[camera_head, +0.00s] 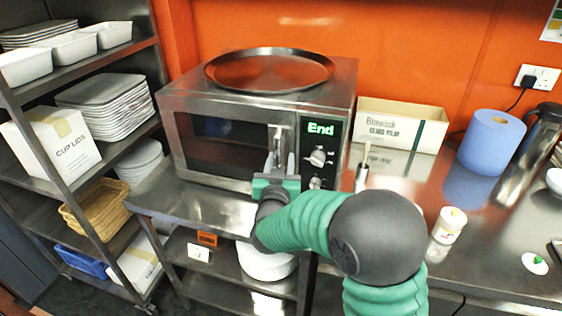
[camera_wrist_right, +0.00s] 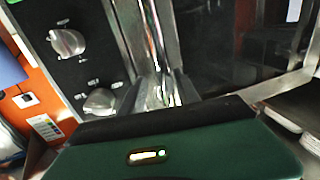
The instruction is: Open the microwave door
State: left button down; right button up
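The microwave (camera_head: 222,104) is a steel box with a dark-windowed door (camera_head: 215,148) at its front, and the door looks shut. Its upright metal handle (camera_head: 278,137) is at the door's right edge. My right gripper (camera_head: 276,160) reaches the handle, with its fingers at the handle's lower part. In the right wrist view, the fingers and handle (camera_wrist_right: 150,40) overlap as shiny metal, so the gap between the fingers is unclear. The control panel (camera_wrist_right: 72,55) with its knobs shows beside them. My left gripper is not in view.
A round metal tray (camera_head: 270,70) lies on top of the microwave. A carton (camera_head: 402,125), a blue paper roll (camera_head: 491,143) and a small bottle (camera_head: 448,226) stand on the counter to the right. A shelf rack (camera_head: 84,70) with dishes stands at the left.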

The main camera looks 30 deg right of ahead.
jog(key=shift+w+a+r, duration=0.1)
jog(key=shift+w+a, duration=0.15)
jog(key=shift+a, duration=0.6)
jog(key=c, duration=0.3)
jog(key=shift+a, duration=0.1)
jog(key=shift+c, duration=1.4)
jog(key=shift+s, duration=0.15)
jog(key=shift+c, duration=1.2)
jog(key=shift+s+d, duration=0.1)
jog(key=shift+d, duration=0.45)
grip_shut()
jog(key=shift+a, duration=0.25)
jog(key=shift+d, duration=0.1)
